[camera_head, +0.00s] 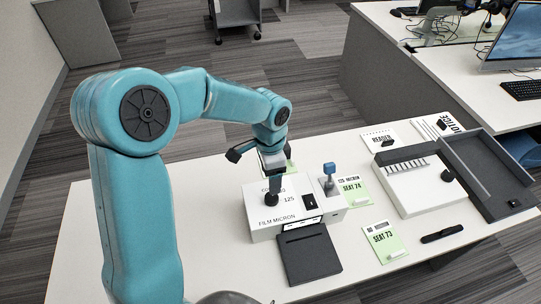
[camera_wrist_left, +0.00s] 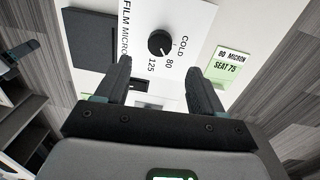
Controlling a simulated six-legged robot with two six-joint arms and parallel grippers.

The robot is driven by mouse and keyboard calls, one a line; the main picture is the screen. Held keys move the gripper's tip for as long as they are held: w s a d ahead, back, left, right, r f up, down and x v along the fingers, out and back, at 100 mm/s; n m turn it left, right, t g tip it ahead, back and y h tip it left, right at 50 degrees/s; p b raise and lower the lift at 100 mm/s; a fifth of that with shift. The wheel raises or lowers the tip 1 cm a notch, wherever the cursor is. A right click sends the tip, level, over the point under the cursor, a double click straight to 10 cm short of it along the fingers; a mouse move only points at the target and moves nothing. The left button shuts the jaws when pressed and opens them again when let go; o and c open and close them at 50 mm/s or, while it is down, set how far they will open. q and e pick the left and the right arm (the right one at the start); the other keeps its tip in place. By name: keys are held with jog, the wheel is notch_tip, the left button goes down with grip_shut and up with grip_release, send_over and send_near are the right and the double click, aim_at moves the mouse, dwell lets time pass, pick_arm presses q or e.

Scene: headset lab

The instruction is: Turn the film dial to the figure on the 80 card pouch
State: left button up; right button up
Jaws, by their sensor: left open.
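The white laminator box (camera_head: 262,236) stands on the table and reads "FILM MICRON". Its black dial (camera_wrist_left: 159,43) shows in the left wrist view, with COLD, 80 and 125 printed beside it. Which figure the dial's mark faces is too small to tell. My left gripper (camera_head: 275,172) is above the box; in the left wrist view (camera_wrist_left: 158,72) its fingers are apart, empty, with the dial beyond the tips. The green-and-white pouch card (camera_wrist_left: 232,62) reads "80 MICRON, SEAT 75". In the head view my gripper mostly hides it. My right gripper is not in view.
Cards for seat 74 (camera_head: 354,192) and seat 73 (camera_head: 384,242) lie right of the box. A blue-topped stand (camera_head: 329,174) is close to the box's right end. A dark pad (camera_head: 308,256) lies in front. An open case (camera_head: 490,182) and a pen (camera_head: 442,233) are farther right.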

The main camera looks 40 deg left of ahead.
pick_arm(q)
notch_tip(320, 180, up, 8)
jog(key=shift+w+a, duration=0.15)
jog(key=shift+w, duration=0.05)
dwell(0.4)
